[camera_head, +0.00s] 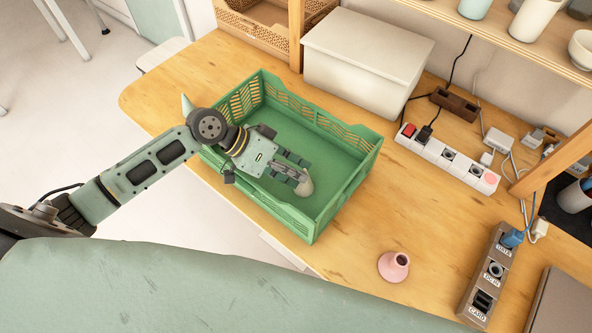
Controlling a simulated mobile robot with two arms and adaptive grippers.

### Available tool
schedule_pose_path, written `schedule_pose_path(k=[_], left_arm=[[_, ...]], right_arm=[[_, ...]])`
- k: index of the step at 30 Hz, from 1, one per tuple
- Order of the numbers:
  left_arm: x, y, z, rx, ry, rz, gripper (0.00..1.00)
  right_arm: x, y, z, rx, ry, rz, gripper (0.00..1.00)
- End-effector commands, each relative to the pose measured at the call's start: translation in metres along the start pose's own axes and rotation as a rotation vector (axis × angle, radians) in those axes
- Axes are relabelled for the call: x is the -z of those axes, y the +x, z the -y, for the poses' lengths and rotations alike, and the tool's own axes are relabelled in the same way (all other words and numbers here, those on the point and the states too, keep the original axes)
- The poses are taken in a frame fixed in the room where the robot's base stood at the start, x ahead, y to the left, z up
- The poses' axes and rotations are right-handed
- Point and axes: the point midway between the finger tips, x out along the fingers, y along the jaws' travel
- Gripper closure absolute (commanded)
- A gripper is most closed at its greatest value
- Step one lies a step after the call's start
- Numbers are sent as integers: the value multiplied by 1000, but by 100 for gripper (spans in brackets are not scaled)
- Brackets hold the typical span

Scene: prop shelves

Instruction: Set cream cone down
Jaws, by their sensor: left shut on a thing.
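My left gripper (297,173) reaches over the green crate (346,205) from the left, with its fingers inside the crate's outline. It is shut on the cream cone (306,186), a small pale piece at the fingertips, partly hidden by the fingers. The cone is over the crate's floor near the front right; I cannot tell whether it touches the floor. The visible crate floor around it is bare. My right gripper is not in view.
A pale green pointed tip (187,105) shows behind my left arm. A lidded white box (366,60), power strip (449,158) and hub (487,276) stand around the crate.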

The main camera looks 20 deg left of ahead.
Motion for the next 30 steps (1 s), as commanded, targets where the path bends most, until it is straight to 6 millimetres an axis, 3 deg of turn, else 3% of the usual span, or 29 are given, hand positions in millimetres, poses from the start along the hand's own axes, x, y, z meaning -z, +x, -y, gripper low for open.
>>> schedule_pose_path(k=[7, 19, 23, 30], left_arm=[[0, 0, 0, 1, 0, 1, 75], [0, -6, 1, 3, 0, 1, 74], [-1, -25, 2, 6, 1, 2, 74], [-2, -76, 2, 5, 0, 3, 74]], right_arm=[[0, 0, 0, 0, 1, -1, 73], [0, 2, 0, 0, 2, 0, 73], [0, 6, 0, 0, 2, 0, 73], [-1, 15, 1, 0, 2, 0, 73]])
